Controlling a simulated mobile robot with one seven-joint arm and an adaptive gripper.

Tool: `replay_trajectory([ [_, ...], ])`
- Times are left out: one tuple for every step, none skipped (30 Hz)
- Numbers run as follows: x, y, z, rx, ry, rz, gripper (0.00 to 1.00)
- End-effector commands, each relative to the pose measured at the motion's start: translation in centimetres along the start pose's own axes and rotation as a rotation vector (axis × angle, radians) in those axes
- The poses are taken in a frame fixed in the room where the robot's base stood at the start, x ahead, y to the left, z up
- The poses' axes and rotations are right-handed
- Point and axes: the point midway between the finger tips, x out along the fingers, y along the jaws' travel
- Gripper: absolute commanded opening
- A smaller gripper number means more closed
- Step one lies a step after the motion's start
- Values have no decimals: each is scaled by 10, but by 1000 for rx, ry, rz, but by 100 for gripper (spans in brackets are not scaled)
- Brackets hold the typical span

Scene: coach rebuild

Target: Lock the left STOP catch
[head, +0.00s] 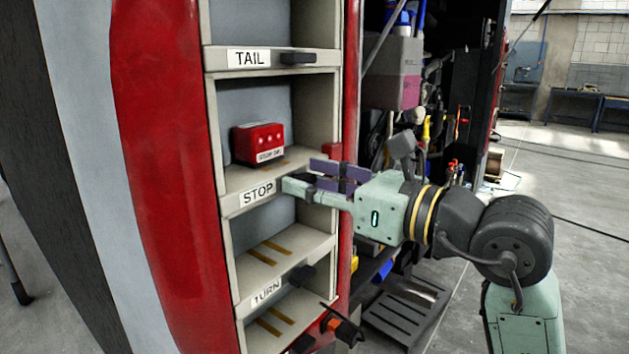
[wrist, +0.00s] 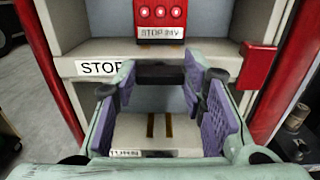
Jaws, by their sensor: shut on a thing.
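The STOP shelf lip (head: 243,196) carries a white STOP label at its left and also shows in the wrist view (wrist: 215,66). The STOP catch (wrist: 160,75) is a dark bar lying level across this lip, right of the label. My gripper (head: 300,180) reaches in from the right. In the wrist view its purple-padded fingers (wrist: 158,84) stand at the two ends of the catch and are shut on it. In the head view the fingers hide the catch. A red lamp unit (head: 258,143) stands on the shelf behind the lip.
The TAIL shelf above has a dark level catch (head: 298,58). The TURN shelf below has a dark catch (head: 302,275). A red post (head: 348,90) edges the cabinet at the right, and a red block (wrist: 258,65) is on it. Open floor lies at the right.

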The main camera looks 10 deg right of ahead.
Motion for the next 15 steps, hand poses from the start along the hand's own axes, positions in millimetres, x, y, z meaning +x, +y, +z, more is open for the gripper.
replay_trajectory([
  [0,0,0,0,0,-1,22],
  [0,0,0,0,0,-1,20],
  [0,0,0,0,0,-1,17],
  [0,0,0,0,0,-1,15],
  [0,0,0,0,0,-1,13],
  [0,0,0,0,0,-1,10],
  [0,0,0,0,0,-1,10],
  [0,0,0,0,0,-1,10],
  [0,0,0,-2,0,-1,10],
  [0,0,0,-4,0,-1,10],
  [0,0,0,-6,0,-1,10],
  [0,0,-1,-11,0,-1,10],
  [0,0,-1,-17,0,-1,10],
  [0,0,-2,-24,0,-1,10],
  [0,0,-2,-37,0,-1,10],
])
